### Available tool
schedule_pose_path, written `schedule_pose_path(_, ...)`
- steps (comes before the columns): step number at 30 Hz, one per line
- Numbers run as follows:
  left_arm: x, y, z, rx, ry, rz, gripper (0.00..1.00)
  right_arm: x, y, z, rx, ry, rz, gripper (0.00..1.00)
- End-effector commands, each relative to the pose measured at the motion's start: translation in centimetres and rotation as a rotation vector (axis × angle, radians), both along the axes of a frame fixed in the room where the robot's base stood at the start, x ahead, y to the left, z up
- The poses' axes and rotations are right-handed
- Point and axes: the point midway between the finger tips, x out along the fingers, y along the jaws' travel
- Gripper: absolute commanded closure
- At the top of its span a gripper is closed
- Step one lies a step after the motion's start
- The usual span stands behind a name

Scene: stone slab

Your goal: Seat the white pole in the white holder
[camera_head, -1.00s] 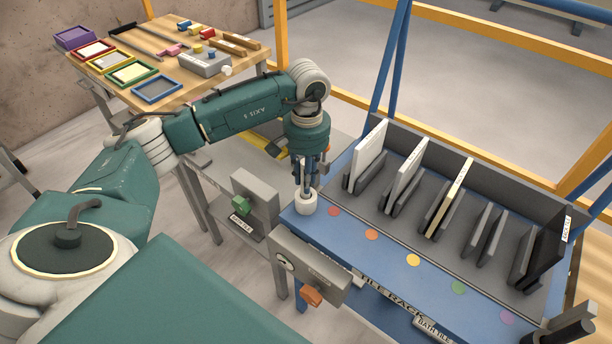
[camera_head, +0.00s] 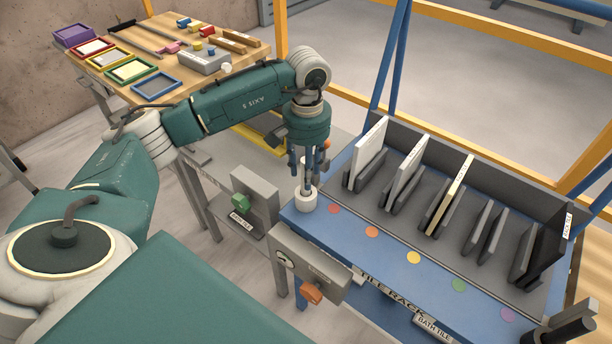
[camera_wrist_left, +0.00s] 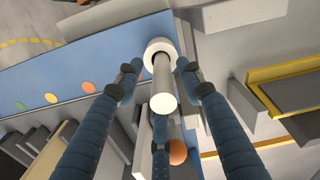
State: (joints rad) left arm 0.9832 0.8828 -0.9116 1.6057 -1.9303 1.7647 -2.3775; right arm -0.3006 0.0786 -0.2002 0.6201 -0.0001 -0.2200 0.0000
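The white holder (camera_head: 306,203) is a short round cup at the left end of the blue rack ledge. The white pole (camera_wrist_left: 162,88) stands in the holder, which also shows in the left wrist view (camera_wrist_left: 153,46); how deep it sits I cannot tell. In the head view the pole is mostly hidden by my fingers. My left gripper (camera_head: 308,173) points down over the holder, fingers spread around the pole. In the left wrist view its blue fingers (camera_wrist_left: 156,78) stand apart from the pole, with gaps on both sides. My right gripper is not in view.
The tile rack (camera_head: 432,262) with upright tiles lies right of the holder. Grey boxes with a green knob (camera_head: 241,205) and an orange knob (camera_head: 311,293) stand left and in front. A wooden table (camera_head: 168,45) with coloured frames is at the back left.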

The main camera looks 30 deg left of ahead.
Motion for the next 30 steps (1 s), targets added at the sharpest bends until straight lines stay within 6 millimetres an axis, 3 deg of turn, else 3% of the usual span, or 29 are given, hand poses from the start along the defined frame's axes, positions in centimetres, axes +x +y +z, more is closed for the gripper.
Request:
schedule_pose_path(9, 0.2, -0.1, 6.7, -0.001, -0.005, -0.001, 0.62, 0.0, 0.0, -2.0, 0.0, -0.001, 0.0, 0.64)
schedule_pose_path(15, 0.1, -0.1, 9.4, -0.001, -0.002, -0.001, 0.62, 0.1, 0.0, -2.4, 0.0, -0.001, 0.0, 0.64)
schedule_pose_path(30, 0.1, -0.1, 10.1, 0.0, 0.001, -0.001, 0.62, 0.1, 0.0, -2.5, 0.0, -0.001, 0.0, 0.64)
